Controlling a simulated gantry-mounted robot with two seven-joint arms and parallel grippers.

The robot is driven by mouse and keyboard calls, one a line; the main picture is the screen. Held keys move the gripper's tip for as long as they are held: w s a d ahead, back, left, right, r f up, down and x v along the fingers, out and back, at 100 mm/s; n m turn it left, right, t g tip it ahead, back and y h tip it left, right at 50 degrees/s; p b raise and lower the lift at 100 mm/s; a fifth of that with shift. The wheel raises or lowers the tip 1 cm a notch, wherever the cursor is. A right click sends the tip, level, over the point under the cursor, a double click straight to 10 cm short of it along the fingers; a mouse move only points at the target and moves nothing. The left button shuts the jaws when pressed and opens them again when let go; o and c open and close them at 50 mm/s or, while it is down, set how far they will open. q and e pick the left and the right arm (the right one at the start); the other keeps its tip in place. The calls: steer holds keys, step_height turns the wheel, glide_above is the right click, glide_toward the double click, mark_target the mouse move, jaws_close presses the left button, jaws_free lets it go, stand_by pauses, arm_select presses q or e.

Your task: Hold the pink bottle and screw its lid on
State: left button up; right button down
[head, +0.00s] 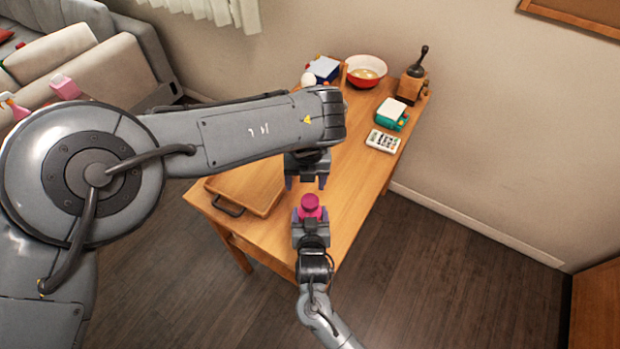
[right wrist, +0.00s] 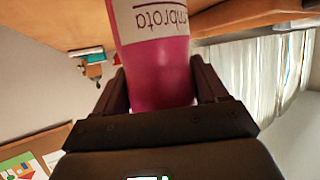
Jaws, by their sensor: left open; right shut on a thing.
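The pink bottle (right wrist: 160,65) fills the middle of the right wrist view, with a white label on it. It stands between the fingers of my right gripper (right wrist: 160,90), which is shut on it. In the head view its pink top (head: 310,205) shows above my right gripper, near the table's front end; I cannot tell there whether that top is the lid. My left gripper (head: 307,184) is open, with its fingers pointing down just beyond the pink top. I see nothing between its fingers. No separate lid can be made out.
A wooden board with a dark handle (head: 245,190) lies on the table (head: 350,180) at left. At the far end are a red bowl (head: 366,72), a grinder (head: 412,82), a teal-and-white item (head: 391,113), a blue box (head: 323,68) and a calculator-like object (head: 382,140).

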mark_target(310, 200)
arm_select(q)
steer(key=n, duration=0.5)
steer(key=shift+s+r, duration=0.1)
steer(key=shift+r, duration=0.25)
steer(key=shift+s+d+r+n, duration=0.15)
steer(key=shift+d+r+n, duration=0.1)
steer(key=shift+n, duration=0.65)
steer(key=shift+s+d, duration=0.1)
steer(key=shift+d, duration=0.1)
steer(key=shift+d+h, duration=0.1)
steer(key=shift+h, duration=0.2)
steer(key=shift+f, duration=0.1)
steer(key=shift+f, duration=0.1)
steer(key=shift+f, duration=3.9)
